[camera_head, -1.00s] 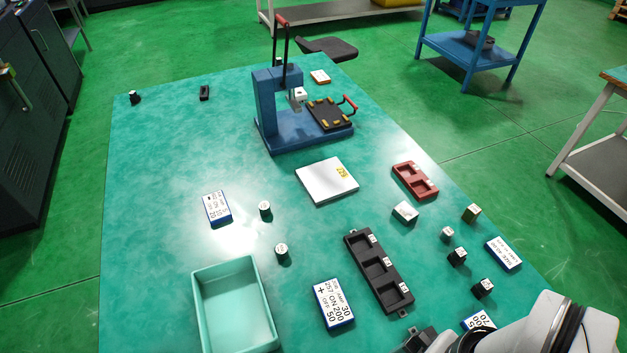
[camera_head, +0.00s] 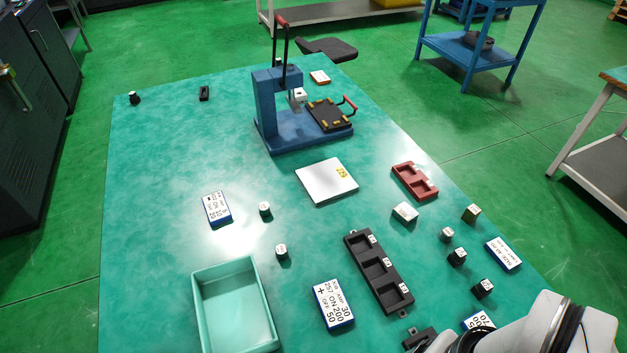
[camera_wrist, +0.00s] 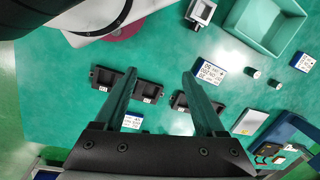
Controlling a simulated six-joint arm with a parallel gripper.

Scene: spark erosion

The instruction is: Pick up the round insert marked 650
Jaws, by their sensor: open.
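Small round inserts with pale tops stand upright on the green table. One (camera_head: 265,210) is beside the blue-edged card at left, one (camera_head: 281,252) is above the teal bin, and a paler one (camera_head: 447,234) is at right. Their marks are too small to read, so I cannot tell which is 650. Two round pieces, one (camera_wrist: 256,74) and another (camera_wrist: 275,85), also show in the wrist view, right of a label card. My gripper (camera_wrist: 160,77) is open and empty, above the table and apart from these pieces. Its fingertips are hidden in the head view.
A teal bin (camera_head: 198,308), a black three-pocket holder (camera_head: 352,250), a red holder (camera_head: 432,190) and a white plate (camera_head: 326,182) lie on the table. Dark blocks (camera_head: 483,288) stand at right. A blue press (camera_head: 265,110) stands at the back. The left-middle table is clear.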

